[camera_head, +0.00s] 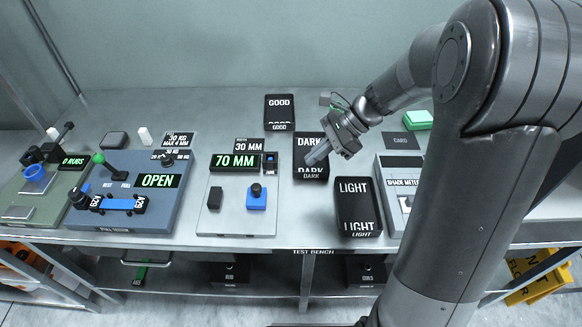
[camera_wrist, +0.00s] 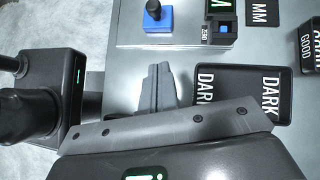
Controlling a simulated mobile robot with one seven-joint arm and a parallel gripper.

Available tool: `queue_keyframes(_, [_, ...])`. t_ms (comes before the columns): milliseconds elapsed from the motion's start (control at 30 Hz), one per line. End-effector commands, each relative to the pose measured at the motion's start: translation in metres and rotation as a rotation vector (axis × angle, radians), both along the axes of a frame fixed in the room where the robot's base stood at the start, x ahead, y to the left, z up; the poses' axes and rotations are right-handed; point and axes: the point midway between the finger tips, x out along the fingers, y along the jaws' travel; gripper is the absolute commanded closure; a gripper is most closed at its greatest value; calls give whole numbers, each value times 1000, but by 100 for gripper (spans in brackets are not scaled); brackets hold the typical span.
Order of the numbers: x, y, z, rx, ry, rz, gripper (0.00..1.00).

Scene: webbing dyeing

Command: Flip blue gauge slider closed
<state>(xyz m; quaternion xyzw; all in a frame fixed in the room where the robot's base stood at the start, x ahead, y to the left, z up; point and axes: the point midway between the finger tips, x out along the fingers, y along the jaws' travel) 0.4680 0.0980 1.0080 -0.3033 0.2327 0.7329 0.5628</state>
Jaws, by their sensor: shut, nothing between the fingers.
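The blue gauge slider (camera_head: 256,200), a blue block with a black knob on top, sits on the pale gauge plate (camera_head: 235,222). A black block (camera_head: 216,198) stands to its left, with a clear gap between them. The gauge display (camera_head: 236,161) reads 70 MM. In the wrist view the slider (camera_wrist: 157,20) shows at the top, beyond my fingertips. My gripper (camera_head: 318,155) is shut and empty, above the black DARK tray (camera_head: 311,143), right of the gauge and apart from the slider. Its fingers (camera_wrist: 157,85) are together in the wrist view.
The black LIGHT tray (camera_head: 358,208) lies right of the gauge, near the bench's front edge. A GOOD tray (camera_head: 280,112) lies behind. A blue-grey tester (camera_head: 135,190) showing OPEN stands left of the gauge. A shade meter (camera_head: 398,185) stands at the right.

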Motion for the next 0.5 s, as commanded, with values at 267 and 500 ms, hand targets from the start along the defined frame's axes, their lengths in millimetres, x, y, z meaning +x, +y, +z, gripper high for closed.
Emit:
queue_keyframes(267, [-11, 36, -38, 0, 4, 4, 100])
queue_keyframes(500, [-20, 72, -66, 0, 1, 5, 100])
